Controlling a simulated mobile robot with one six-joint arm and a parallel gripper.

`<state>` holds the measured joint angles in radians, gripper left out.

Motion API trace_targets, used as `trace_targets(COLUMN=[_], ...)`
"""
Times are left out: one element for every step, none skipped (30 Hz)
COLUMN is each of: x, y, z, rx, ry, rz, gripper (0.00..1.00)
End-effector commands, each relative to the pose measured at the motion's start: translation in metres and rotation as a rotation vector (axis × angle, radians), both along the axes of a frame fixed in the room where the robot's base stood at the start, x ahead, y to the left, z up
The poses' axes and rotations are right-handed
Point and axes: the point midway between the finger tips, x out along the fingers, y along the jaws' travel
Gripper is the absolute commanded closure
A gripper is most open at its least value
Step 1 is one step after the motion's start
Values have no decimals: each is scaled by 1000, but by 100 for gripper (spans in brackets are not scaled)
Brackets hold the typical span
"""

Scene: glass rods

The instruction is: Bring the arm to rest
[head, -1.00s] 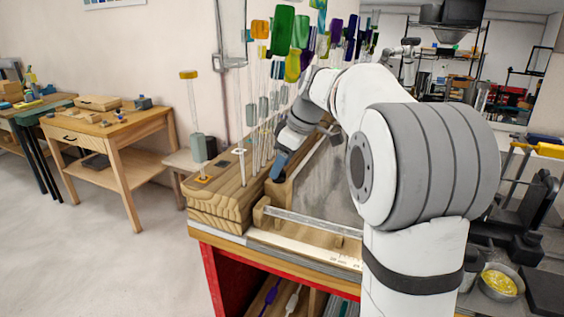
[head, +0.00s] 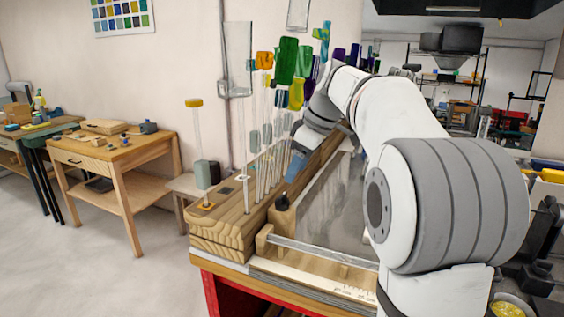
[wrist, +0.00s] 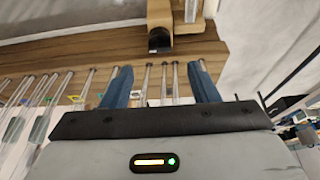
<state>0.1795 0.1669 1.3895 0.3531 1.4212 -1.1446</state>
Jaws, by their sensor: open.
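My gripper (head: 294,166) is in the head view, above the bench beside the row of upright glass rods. In the wrist view my gripper (wrist: 160,68) has its two blue fingers spread wide with nothing held between them. Several thin glass rods (wrist: 164,84) show beyond and between the fingers; I cannot tell whether any touches them. The rods stand in a long wooden block (head: 225,222), several with coloured glass pieces (head: 287,60) at the top. My white arm reaches over the bench from the right.
A clear rod (head: 322,253) lies across wooden supports near the bench's front edge. A dark knob (head: 282,200) sits on a wooden support beside the block. A wooden side table (head: 115,155) stands left, with open floor before it. Shelves (head: 470,75) stand behind right.

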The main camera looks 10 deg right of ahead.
Motion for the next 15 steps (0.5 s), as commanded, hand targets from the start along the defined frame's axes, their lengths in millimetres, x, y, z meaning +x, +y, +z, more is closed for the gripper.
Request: trace_targets(x=[-7,-12,-21,-30,-40,-54,-66,-78,-94,-107,-119,-136,-148,-161,-178], y=[2,3,6,7,9,12,14,15,17,18,19,20,21,21,21], z=[-3,-5,-10,-14,-19,-27,-34,-42,-52,-61,-69,-81,-90,-99,-112], rx=[-3,-5,-8,-14,-18,-24,-30,-35,-41,-48,-52,-59,-63,-66,-71], ry=[8,15,28,38,50,65,76,86,98,106,113,121,126,129,132], rz=[-23,-43,-80,-115,-154,-210,-254,-302,-362,-407,-451,-509,-551,-594,-647], gripper=[46,46,46,46,46,46,46,46,46,46,46,46,46,46,46])
